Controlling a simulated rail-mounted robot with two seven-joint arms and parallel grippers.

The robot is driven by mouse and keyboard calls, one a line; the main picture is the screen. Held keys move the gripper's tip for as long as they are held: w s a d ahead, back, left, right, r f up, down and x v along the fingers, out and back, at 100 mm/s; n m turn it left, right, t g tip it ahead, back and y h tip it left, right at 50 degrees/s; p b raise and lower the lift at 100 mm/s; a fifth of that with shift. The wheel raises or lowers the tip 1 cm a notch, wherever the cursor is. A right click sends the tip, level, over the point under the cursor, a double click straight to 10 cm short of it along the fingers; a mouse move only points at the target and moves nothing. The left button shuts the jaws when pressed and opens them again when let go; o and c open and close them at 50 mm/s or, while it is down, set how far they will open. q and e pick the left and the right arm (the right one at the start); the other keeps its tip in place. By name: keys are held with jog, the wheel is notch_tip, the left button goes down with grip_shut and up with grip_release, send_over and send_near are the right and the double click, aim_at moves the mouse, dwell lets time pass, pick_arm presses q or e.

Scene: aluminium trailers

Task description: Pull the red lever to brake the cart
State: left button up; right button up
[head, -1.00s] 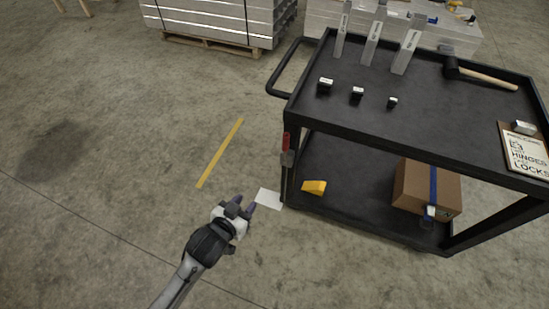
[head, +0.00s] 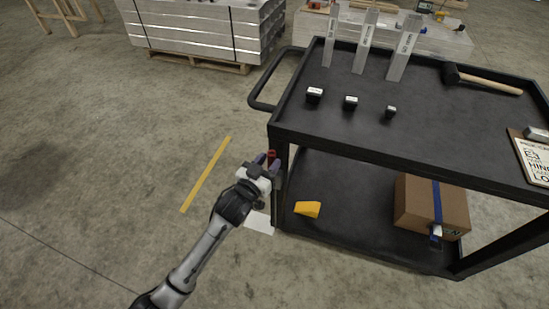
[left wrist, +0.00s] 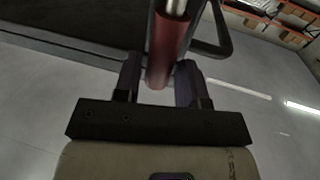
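The red lever (head: 272,155) stands upright at the near left corner of the black cart (head: 350,151). My left gripper (head: 266,160) is at the lever and partly hides it. In the left wrist view, the red handle (left wrist: 163,50) lies between the two fingers of my left gripper (left wrist: 160,78), with its end pointing toward the palm. The fingers are apart, one on each side of the handle, and a narrow gap shows beside it. My right gripper is not in view.
The cart carries small black blocks, metal profiles and a mallet (head: 485,80) on top. A cardboard box (head: 415,205) and a yellow wedge (head: 307,209) are on its lower shelf. A push handle (head: 262,88) juts out left. The floor to the left is clear.

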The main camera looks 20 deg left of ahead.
pick_arm(q)
jog(key=shift+w+d+b, duration=0.15)
jog(key=shift+w+b, duration=0.15)
jog(key=shift+w, duration=0.6)
jog(key=shift+w+d+b, duration=0.15)
jog(key=shift+w+b, duration=0.1)
jog(key=shift+w, duration=0.6)
jog(key=shift+c, duration=0.2)
grip_shut()
